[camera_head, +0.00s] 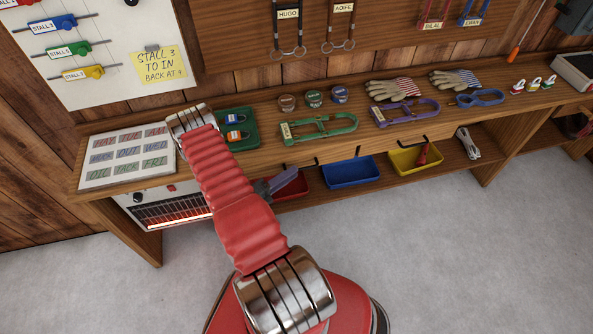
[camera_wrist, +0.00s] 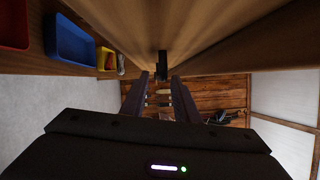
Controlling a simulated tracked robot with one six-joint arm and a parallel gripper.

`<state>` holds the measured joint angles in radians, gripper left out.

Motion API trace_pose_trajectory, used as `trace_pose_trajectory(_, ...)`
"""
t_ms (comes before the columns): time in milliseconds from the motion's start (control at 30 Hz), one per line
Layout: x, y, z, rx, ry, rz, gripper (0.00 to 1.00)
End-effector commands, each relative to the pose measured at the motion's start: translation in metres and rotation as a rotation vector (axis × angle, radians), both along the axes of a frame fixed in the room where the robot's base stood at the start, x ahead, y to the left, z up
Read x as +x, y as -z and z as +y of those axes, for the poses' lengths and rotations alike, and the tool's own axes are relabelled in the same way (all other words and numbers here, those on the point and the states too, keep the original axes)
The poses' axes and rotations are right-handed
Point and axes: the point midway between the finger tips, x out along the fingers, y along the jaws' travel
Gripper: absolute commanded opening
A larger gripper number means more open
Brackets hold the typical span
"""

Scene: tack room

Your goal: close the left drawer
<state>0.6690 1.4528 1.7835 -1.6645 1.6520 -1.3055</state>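The wooden bench (camera_head: 360,133) has drawer fronts under its top, with a black handle (camera_head: 317,161) near the middle and another black handle (camera_head: 425,141) farther right. The left part of the front is largely covered by my red arm, so I cannot tell how far the left drawer stands out. My gripper (camera_wrist: 160,80) points along the bench front in the wrist view, its two fingers apart. A black handle (camera_wrist: 162,64) shows at the fingertips; I cannot tell whether they touch it.
A heater (camera_head: 168,212) stands under the bench at left. The grey floor (camera_head: 470,250) in front is clear.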

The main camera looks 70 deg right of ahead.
Motion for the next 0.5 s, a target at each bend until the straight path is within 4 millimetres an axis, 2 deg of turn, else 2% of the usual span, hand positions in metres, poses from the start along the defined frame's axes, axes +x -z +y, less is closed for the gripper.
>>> trace_pose_trajectory(500, 0.038, 0.006, 0.058, 0.001, -0.004, 0.0, 0.28)
